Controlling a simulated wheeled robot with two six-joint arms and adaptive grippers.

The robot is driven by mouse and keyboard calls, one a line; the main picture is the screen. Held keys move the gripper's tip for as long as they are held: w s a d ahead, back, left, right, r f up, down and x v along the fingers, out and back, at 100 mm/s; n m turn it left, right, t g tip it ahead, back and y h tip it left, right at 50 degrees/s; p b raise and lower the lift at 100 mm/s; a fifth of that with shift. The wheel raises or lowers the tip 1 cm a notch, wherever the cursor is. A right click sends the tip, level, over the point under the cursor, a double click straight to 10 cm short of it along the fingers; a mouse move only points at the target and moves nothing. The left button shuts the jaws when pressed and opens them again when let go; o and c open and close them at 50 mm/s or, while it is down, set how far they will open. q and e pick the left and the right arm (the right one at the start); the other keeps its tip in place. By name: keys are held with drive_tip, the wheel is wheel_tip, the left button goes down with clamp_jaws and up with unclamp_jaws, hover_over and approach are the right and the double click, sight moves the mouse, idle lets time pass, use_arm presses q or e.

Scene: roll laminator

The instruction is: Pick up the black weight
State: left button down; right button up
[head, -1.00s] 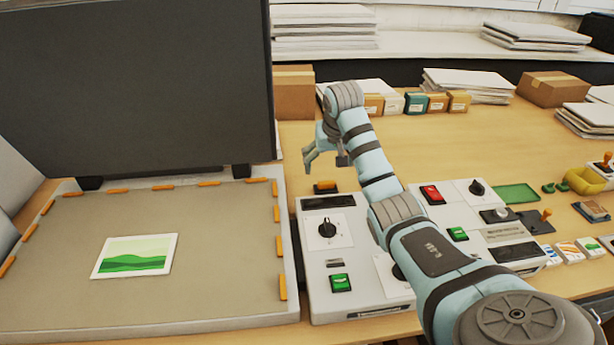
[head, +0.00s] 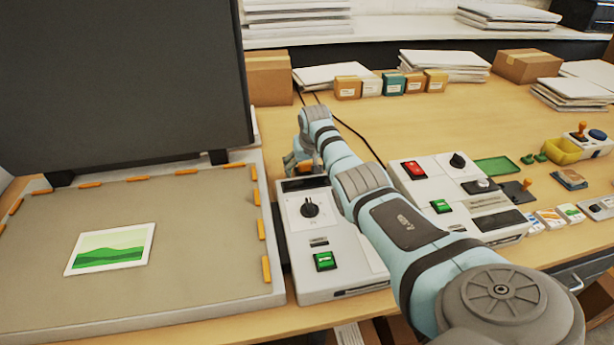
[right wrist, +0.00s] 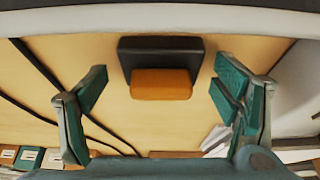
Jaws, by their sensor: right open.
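The black weight (right wrist: 160,45) shows in the right wrist view as a dark block with an orange grip (right wrist: 161,84). It stands on the wooden table behind the left control box. My right gripper (right wrist: 162,82) is open, its green-padded fingers on either side of the orange grip with a gap to each. In the head view my right gripper (head: 301,165) is at the weight, and a bit of the orange grip (head: 307,167) shows there. The weight's black body is mostly hidden in that view. My left gripper is not in view.
A control box (head: 325,250) with a knob and green switch stands just in front of the weight. The large press (head: 190,260) with a picture on its bed is to the left. Cables (head: 357,137) run behind my right arm. Small boxes (head: 394,84) stand farther back.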

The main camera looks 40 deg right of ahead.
drive_tip(key=shift+r, duration=0.1)
drive_tip(key=shift+c, duration=0.8)
drive_tip(key=c, duration=1.6)
drive_tip(key=shift+r, duration=0.1)
